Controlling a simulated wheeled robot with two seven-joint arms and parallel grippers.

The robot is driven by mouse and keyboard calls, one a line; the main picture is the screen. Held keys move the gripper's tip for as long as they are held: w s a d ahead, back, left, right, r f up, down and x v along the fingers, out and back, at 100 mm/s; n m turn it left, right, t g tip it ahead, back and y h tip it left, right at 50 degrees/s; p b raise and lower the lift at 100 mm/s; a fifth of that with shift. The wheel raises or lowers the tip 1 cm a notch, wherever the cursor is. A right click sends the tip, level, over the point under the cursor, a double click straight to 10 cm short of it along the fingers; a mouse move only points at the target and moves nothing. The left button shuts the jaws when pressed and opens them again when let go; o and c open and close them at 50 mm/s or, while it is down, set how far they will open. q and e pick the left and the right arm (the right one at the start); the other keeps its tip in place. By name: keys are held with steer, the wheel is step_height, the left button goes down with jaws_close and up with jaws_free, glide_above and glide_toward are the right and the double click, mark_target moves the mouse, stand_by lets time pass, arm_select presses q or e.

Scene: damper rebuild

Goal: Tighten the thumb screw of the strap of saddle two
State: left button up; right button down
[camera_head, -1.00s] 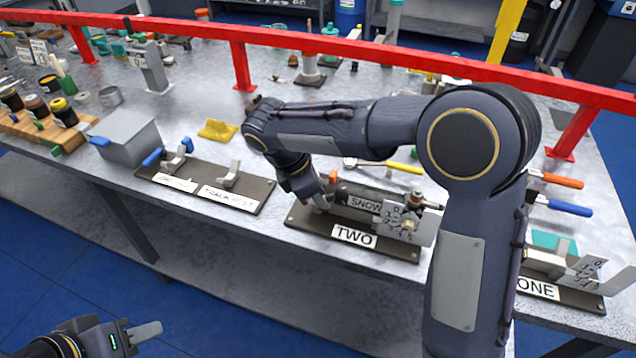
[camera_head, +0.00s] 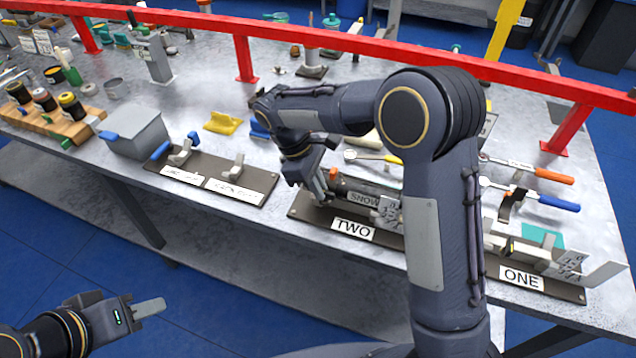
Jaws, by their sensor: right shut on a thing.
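Saddle two is the dark base plate (camera_head: 308,212) with the label TWO (camera_head: 352,229), near the front edge of the bench. A grey damper body marked SNOW (camera_head: 365,198) lies along it, with a numbered grey plate (camera_head: 388,212) at its right. A small orange part (camera_head: 333,174) shows beside my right gripper (camera_head: 324,198). That gripper points down at the left end of saddle two and is shut on the thumb screw, which its fingers hide. My forearm covers the saddle's right end. My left gripper (camera_head: 150,308) hangs over the floor, away from the bench; its finger gap cannot be made out.
Saddle ONE (camera_head: 521,278) stands at the right and another labelled rack (camera_head: 215,178) at the left. A grey box (camera_head: 135,135), a yellow block (camera_head: 222,122) and orange- and blue-handled tools (camera_head: 556,203) lie around. A red rail (camera_head: 350,62) crosses the bench behind.

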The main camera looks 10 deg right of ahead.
stand_by(0.4)
steer(key=c, duration=1.5)
jaws_free()
